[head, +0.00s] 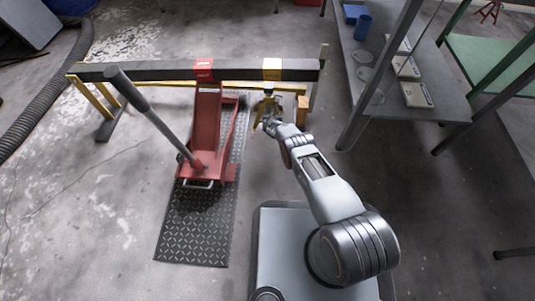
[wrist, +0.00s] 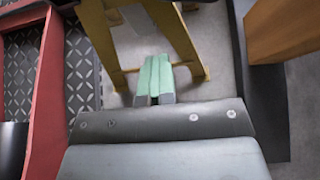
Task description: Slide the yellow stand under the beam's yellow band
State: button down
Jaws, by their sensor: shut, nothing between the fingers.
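The dark beam (head: 150,71) runs across the back, with a red band (head: 203,70) and a yellow band (head: 272,69) near its right end. The yellow stand (head: 258,109) shows just below the yellow band in the head view, partly hidden by my arm. I cannot tell whether its top is fully under the band. In the wrist view, the yellow stand (wrist: 183,45) spreads its legs around my fingertips in the picture. My gripper (wrist: 155,80) is shut and empty, its green-padded fingers together at the stand; contact is unclear.
A red jack (head: 203,140) with a long grey handle (head: 150,115) stands left of my gripper on a dark tread plate (head: 190,230). A wooden block (head: 303,108) is close on the right. A grey shelf table (head: 400,95) stands farther right.

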jog(key=shift+s+d+r+p, duration=0.15)
jog(key=shift+s+d+p, duration=0.75)
jog(key=shift+p, duration=1.1)
jog(key=shift+s+a, duration=0.1)
jog(key=shift+s, duration=0.05)
jog(key=c, duration=1.8)
grip_release()
jog(key=shift+c, duration=0.2)
jog(key=o, duration=0.5)
jog(key=shift+c, duration=0.2)
jog(key=shift+r, duration=0.1)
jog(key=p+v, duration=1.3)
jog(key=p, duration=0.2)
jog(key=shift+s, duration=0.35)
